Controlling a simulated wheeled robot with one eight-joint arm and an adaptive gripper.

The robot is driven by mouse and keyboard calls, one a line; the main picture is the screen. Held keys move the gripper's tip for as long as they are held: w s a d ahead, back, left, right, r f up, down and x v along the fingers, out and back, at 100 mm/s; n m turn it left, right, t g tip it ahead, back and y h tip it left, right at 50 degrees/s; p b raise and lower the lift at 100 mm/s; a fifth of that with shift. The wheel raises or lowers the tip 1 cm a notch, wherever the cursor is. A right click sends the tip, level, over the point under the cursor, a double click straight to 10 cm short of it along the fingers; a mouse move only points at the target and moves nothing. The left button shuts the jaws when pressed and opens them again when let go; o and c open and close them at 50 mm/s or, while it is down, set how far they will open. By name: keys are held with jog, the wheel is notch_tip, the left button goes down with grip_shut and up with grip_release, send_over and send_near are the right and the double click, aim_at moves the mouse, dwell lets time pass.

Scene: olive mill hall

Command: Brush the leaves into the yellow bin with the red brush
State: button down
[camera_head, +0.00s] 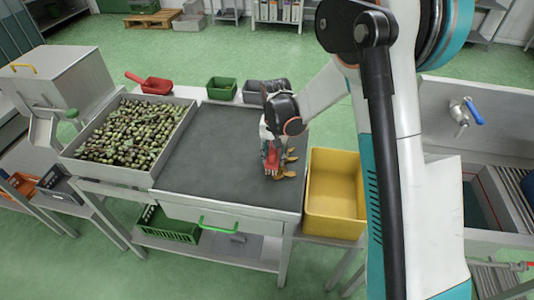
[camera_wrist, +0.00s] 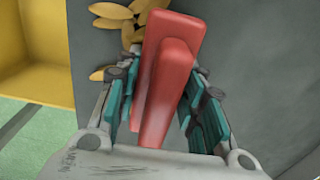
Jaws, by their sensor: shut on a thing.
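My gripper (camera_head: 270,146) points down over the right part of the dark table top. It is shut on the red brush (camera_wrist: 168,70), whose block and handle fill the middle of the wrist view between the teal finger pads. The brush (camera_head: 272,160) shows only in part in the head view. Several yellow-brown leaves (camera_head: 289,160) lie on the table just right of and below the brush. They also show at the top of the wrist view (camera_wrist: 113,12). The yellow bin (camera_head: 334,218) stands right of the table edge, and its inside looks empty of leaves.
A tray of olives (camera_head: 128,168) stands at the table's left. A red scoop (camera_head: 156,86), a green box (camera_head: 221,88) and a dark box (camera_head: 265,86) are behind. The table's middle (camera_head: 215,150) is clear. A sink with a tap (camera_head: 460,115) is at right.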

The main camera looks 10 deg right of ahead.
jog(key=shift+s+d+p, duration=0.1)
jog(key=shift+s+d, duration=0.35)
jog(key=shift+d, duration=0.95)
jog(key=shift+s+d+p, duration=0.1)
jog(key=shift+s+d, duration=0.4)
jog(key=shift+d, duration=0.95)
jog(key=shift+s+d+p, duration=0.1)
jog(key=shift+s+d, duration=0.35)
jog(key=shift+d, duration=0.95)
jog(key=shift+d+r, duration=0.1)
jog(key=shift+d, duration=0.1)
jog(key=shift+w+a+r+p, duration=0.15)
jog(key=shift+r+p, duration=0.4)
jog(key=shift+r, duration=0.35)
jog(key=shift+s+a+r+p, duration=0.1)
jog(key=shift+a+r+p, duration=0.1)
jog(key=shift+r+p, duration=0.55)
jog(key=shift+w+a+r+p, duration=0.15)
jog(key=shift+r+p, duration=0.25)
jog(key=shift+r, duration=0.65)
jog(key=shift+r, duration=0.1)
